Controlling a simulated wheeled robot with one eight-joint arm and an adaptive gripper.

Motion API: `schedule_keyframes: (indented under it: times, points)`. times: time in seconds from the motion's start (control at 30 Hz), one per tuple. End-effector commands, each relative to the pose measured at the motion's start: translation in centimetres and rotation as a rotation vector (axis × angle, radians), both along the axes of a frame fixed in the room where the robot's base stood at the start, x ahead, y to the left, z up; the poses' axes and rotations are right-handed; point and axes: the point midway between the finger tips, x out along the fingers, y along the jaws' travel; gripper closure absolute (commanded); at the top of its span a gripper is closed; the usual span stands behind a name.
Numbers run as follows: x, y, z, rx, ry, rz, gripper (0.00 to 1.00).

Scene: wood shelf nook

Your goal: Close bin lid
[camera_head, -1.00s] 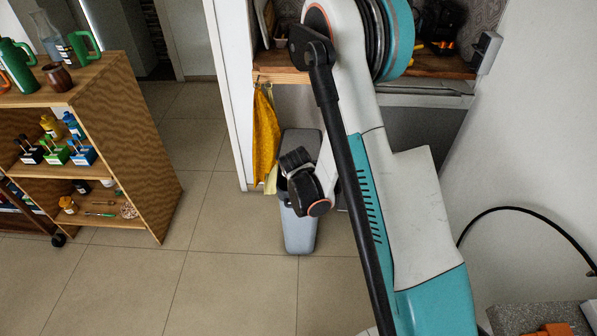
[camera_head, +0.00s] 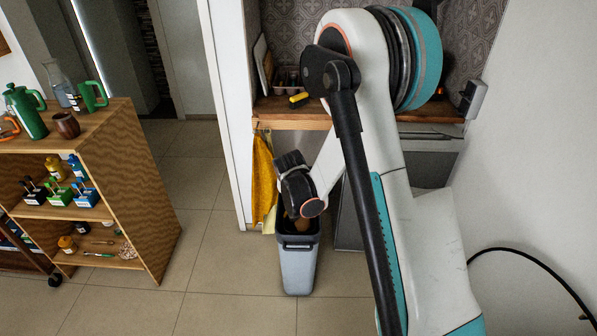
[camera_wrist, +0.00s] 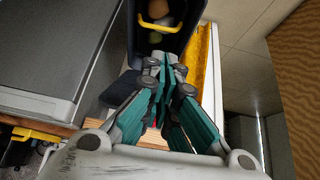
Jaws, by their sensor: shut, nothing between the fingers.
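The grey bin (camera_head: 298,270) stands on the floor below the wood shelf, with a dark rim and a dark handle at its front. Its top is open, and brownish contents show inside. In the wrist view, the dark bin interior (camera_wrist: 188,38) holds a curved yellow thing (camera_wrist: 156,22) and rounded items. My gripper (camera_wrist: 166,62) is shut and empty, its tips beside the bin's opening in that view. In the head view, my wrist hides the fingertips and the area behind the bin's top. I cannot clearly make out the lid.
A yellow cloth (camera_head: 263,180) hangs left of the bin. The wood shelf (camera_head: 275,110) sits above and behind it, with a grey appliance (camera_wrist: 70,45) alongside. A wooden rack (camera_head: 140,190) with bottles stands at the left. Floor between rack and bin is clear.

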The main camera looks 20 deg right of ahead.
Motion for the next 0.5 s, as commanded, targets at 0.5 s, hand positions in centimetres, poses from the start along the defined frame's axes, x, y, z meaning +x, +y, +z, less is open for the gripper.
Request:
schedule_keyframes:
  times: [0.5]
  points:
    - [8.0, -4.3, 11.4, 0.123, 0.248, 0.009, 1.0]
